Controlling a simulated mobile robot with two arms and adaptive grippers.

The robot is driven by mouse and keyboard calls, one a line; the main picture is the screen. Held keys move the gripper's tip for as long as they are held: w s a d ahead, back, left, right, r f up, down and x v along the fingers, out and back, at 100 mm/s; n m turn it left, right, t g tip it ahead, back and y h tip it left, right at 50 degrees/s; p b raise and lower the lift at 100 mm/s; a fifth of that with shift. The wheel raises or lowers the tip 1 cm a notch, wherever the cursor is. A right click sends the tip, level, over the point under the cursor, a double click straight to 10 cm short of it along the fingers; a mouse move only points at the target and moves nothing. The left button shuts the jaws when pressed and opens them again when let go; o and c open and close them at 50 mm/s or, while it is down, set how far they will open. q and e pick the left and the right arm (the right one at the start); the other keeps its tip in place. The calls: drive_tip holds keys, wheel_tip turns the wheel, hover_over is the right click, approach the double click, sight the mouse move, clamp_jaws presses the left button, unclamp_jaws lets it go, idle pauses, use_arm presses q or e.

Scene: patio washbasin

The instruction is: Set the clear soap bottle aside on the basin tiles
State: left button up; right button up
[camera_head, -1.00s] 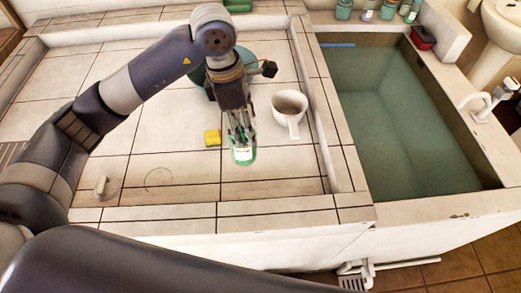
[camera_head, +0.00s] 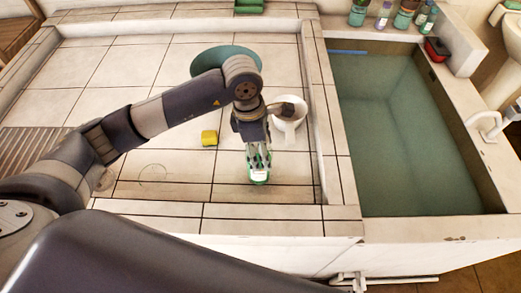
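The clear soap bottle (camera_head: 259,176), with green-tinted contents and a pale label, is at the front right of the tiled basin floor. My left gripper (camera_head: 258,160) points down from above with its fingers closed around the bottle's upper part. The bottle looks upright. I cannot tell whether its base touches the tiles (camera_head: 180,170). My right gripper is not in view.
A yellow sponge (camera_head: 209,138) lies left of the bottle. A teal basin (camera_head: 228,56) is behind my arm. A water-filled trough (camera_head: 400,140) lies right, beyond the rim.

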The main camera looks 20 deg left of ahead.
use_arm(q)
drive_tip(key=shift+f, duration=0.75)
drive_tip(key=o, duration=1.8)
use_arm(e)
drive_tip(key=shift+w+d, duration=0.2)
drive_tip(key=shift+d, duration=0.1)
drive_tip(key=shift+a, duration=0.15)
